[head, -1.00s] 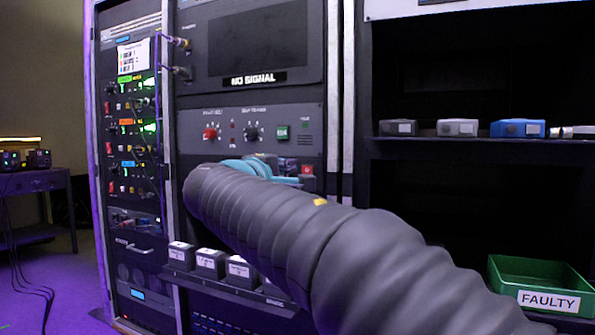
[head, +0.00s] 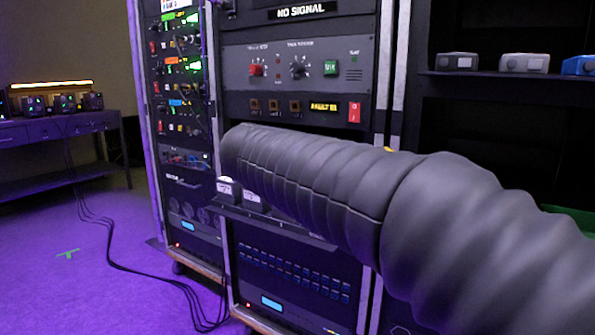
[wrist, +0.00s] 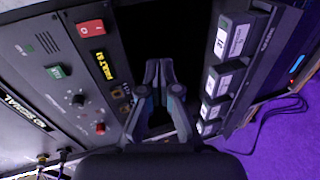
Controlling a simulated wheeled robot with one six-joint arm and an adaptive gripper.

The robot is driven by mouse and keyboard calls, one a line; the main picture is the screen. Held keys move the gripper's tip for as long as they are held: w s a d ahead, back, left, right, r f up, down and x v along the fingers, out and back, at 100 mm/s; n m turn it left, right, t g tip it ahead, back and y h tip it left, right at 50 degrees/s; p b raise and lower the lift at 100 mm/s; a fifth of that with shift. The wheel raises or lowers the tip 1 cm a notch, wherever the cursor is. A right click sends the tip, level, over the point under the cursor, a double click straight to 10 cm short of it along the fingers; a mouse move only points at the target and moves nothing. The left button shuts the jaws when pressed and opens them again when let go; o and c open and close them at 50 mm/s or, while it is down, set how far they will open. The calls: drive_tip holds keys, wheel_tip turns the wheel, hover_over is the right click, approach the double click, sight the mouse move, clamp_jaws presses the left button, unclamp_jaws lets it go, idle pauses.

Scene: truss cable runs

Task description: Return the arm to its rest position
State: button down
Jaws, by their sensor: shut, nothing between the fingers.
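My arm, in a grey ribbed sleeve, reaches across the head view from the lower right toward the equipment rack (head: 285,215). Its far end hides part of the rack and most of a small shelf of labelled boxes. In the head view my gripper is hidden behind the sleeve. In the wrist view my gripper (wrist: 158,75) is shut, fingertips together and empty, in front of a dark opening in the rack. The control panel (wrist: 70,85) lies to its left and the shelf of labelled boxes (wrist: 222,75) to its right; it looks apart from both.
A red switch (head: 354,112) and a fault display (head: 324,107) sit on the rack above my arm. A bench (head: 60,130) stands far left. Cables (head: 110,255) trail on the open purple floor (head: 50,285).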

drive_tip(key=s+d+f+m+g+y+p, duration=0.1)
drive_tip(key=s+d+f+m+g+y, duration=0.15)
drive_tip(key=s+f, duration=0.55)
drive_tip(key=s+d+f+m+g+y+p, duration=0.15)
drive_tip(key=s+f+g, duration=0.25)
drive_tip(key=s+f, duration=0.45)
drive_tip(key=s+d+f+m+y+p, duration=0.1)
drive_tip(key=s+d+f+m, duration=0.1)
drive_tip(key=s, duration=0.4)
drive_tip(key=s+d+f+m+y+p, duration=0.1)
drive_tip(key=s+d+f+m+y, duration=0.1)
drive_tip(key=s, duration=0.5)
drive_tip(key=shift+s+d+f+m+g+p, duration=0.2)
drive_tip(key=shift+d+f+m+g+p, duration=0.35)
drive_tip(key=shift+d+m, duration=0.9)
